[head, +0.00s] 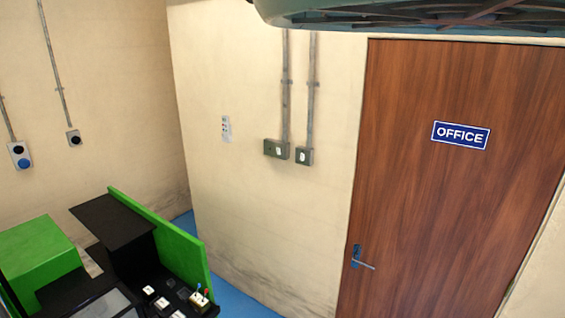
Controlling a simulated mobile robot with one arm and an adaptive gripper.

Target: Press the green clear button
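A green and black machine stands at the lower left, with a green block (38,258), an upright green panel (165,238) and a black raised cover (112,220). Its dark control face at the bottom edge carries several small white-marked switches or buttons (162,302). A small pale box with red and blue tips (200,299) sits at the right end of this face. I cannot make out a green clear button among them; the face is small and cut off by the picture's bottom edge. My gripper is not in view.
A brown wooden door (440,190) with an OFFICE sign (460,135) and lever handle (362,258) fills the right. Wall switch boxes (276,148) and sockets (20,155) hang on the cream walls. Blue floor (240,300) shows behind the machine. A dark greenish object (420,18) crosses the top.

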